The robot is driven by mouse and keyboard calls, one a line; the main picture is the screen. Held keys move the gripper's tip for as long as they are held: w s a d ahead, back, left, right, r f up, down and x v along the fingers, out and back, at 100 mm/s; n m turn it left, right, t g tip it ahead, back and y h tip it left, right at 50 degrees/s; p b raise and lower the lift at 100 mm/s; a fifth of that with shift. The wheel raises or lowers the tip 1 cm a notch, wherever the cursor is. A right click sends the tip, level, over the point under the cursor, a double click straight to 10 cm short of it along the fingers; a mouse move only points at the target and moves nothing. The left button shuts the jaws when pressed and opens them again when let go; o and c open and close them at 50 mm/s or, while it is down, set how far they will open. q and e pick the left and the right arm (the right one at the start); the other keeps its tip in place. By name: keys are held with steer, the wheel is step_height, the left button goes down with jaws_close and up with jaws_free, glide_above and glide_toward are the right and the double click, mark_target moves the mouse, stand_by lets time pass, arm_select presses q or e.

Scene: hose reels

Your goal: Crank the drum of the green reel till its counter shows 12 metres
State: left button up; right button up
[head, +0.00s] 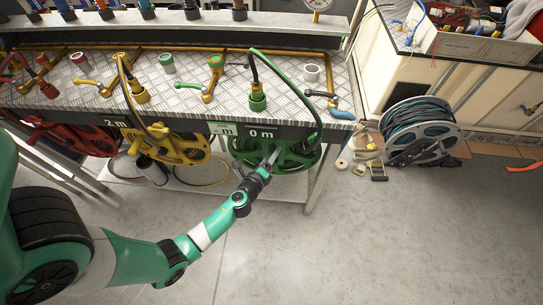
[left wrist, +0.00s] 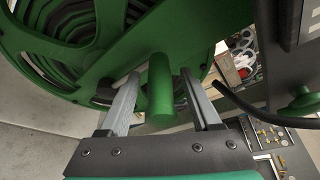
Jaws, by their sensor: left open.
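The green reel (head: 300,158) hangs under the front edge of the metal bench, with dark hose on its drum. Its counter (head: 262,133) reads 0 m in the head view. In the left wrist view the green drum (left wrist: 150,35) fills the upper left, and a green cylindrical crank handle (left wrist: 161,88) points toward the camera. My left gripper (head: 272,158) is at the front of the reel. In the left wrist view its two grey fingers (left wrist: 163,95) are open, one on each side of the handle, with gaps visible. My right gripper is not in view.
A yellow reel (head: 165,148) with a counter at 2 m and a red reel (head: 80,138) hang to the left. A grey hose reel (head: 418,135) stands on the floor at right. A bench leg (head: 316,185) is right of the green reel. The floor in front is clear.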

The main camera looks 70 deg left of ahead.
arm_select(q)
jaws_close()
stand_by(1.4)
